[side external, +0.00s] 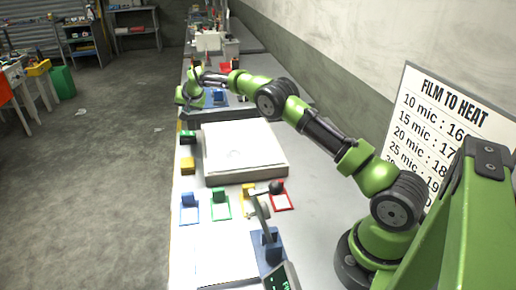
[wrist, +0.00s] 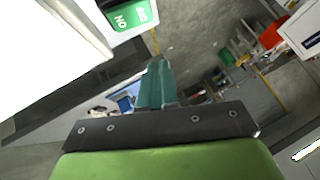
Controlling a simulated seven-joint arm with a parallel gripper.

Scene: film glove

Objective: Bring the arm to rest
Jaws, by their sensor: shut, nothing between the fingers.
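My gripper (side external: 182,98) is at the far end of my outstretched green arm, above the far part of the bench near its left edge. It is small in the side external view. In the wrist view, the teal fingers of my gripper (wrist: 155,80) are together, with nothing seen between them. The gripper appears apart from the things around it.
A white slab-like box (side external: 240,143) lies under the arm. A green block (side external: 188,137) and a yellow block (side external: 188,166) sit left of it. Coloured frames, including a blue one (side external: 189,213), lie nearer. A sign (side external: 435,125) leans at the wall. The left floor is mostly open.

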